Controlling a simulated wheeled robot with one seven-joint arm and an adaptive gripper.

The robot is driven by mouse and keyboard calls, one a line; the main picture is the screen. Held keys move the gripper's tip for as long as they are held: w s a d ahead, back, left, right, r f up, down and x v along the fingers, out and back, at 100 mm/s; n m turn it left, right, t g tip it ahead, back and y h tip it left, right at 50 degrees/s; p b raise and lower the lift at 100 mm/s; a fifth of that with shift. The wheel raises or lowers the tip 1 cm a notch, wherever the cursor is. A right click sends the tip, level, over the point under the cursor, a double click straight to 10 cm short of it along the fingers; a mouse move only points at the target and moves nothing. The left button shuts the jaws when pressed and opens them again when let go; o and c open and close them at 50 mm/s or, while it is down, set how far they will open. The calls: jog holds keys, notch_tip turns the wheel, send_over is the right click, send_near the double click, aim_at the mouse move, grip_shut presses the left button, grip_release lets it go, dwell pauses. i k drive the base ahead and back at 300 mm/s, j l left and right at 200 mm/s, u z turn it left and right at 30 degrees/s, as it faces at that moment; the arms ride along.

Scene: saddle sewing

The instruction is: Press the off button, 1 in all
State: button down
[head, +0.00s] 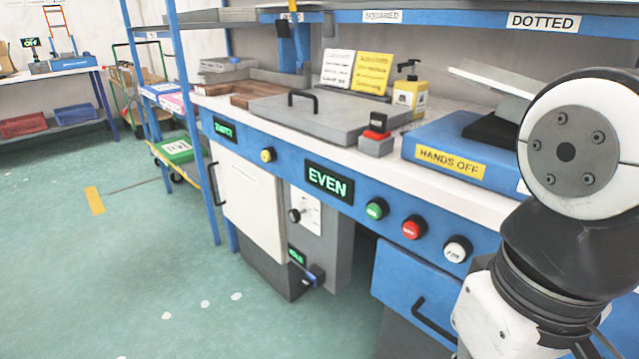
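A red round button (414,227) sits on the blue front panel of the workbench, in the middle of a row of three. Its white lettering is too small to read with certainty. A green button (377,209) is to its left and a white button (458,249) to its right. The red button looks unobstructed. My arm (550,240) fills the right side of the picture, with a white and grey joint in front of the bench. My gripper is not in view, so its state is hidden.
A lit "EVEN" display (329,182) and a yellow button (268,155) are further left on the panel. A grey box with a red top (376,138) stands on the counter. A drawer handle (433,321) juts out below the buttons. The green floor (120,260) at left is open.

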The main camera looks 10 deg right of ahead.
aim_at(410, 230)
jog(key=k+j, duration=0.15)
jog(key=j, duration=0.3)
jog(key=k+j+u, duration=0.15)
jog(key=j, duration=0.3)
jog(key=k+j, duration=0.1)
jog(key=j, duration=0.4)
jog(key=k+j+u, duration=0.1)
jog(key=j, duration=0.35)
